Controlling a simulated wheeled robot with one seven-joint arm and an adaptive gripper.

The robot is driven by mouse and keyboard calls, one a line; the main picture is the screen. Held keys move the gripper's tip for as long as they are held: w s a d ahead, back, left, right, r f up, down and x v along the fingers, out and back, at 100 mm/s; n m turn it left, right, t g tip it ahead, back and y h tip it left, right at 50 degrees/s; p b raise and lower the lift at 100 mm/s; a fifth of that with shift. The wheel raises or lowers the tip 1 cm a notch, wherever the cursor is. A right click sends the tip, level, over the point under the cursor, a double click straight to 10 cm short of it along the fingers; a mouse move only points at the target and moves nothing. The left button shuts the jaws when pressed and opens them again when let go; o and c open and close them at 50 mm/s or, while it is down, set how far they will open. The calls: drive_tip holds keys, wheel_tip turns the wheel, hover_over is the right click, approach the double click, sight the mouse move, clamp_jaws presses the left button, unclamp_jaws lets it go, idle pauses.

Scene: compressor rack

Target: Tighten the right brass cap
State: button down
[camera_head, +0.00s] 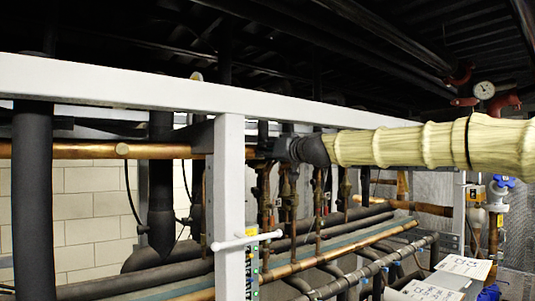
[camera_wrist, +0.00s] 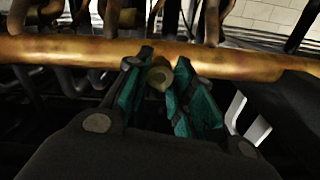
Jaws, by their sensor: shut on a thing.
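In the wrist view, a small brass cap (camera_wrist: 161,77) sticks out from a horizontal copper pipe (camera_wrist: 75,52). My gripper (camera_wrist: 160,80) has its two green-lined fingers on either side of the cap and is shut on it. In the head view, my arm reaches in from the right and its dark gripper end (camera_head: 275,150) is at the copper pipe (camera_head: 70,150), behind the frame. The gripped cap is hidden there. Another brass cap (camera_head: 122,150) shows on the pipe further left, with nothing touching it.
A white frame with a long top beam (camera_head: 110,83) and an upright post (camera_head: 229,185) stands close to my arm's left. A white handle (camera_head: 245,240) sticks out from the post. Dark insulated pipes (camera_head: 33,190) stand at the left. Labelled white boxes (camera_head: 462,267) are at the lower right.

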drive_tip(key=m+b, duration=0.3)
drive_tip(key=m, duration=0.7)
drive_tip(key=shift+d, duration=0.1)
drive_tip(key=shift+m, duration=0.3)
idle(0.4)
drive_tip(key=c, duration=1.2)
unclamp_jaws()
drive_tip(key=v, duration=1.2)
drive_tip(key=shift+w+d, duration=0.1)
drive_tip(key=shift+d, duration=0.05)
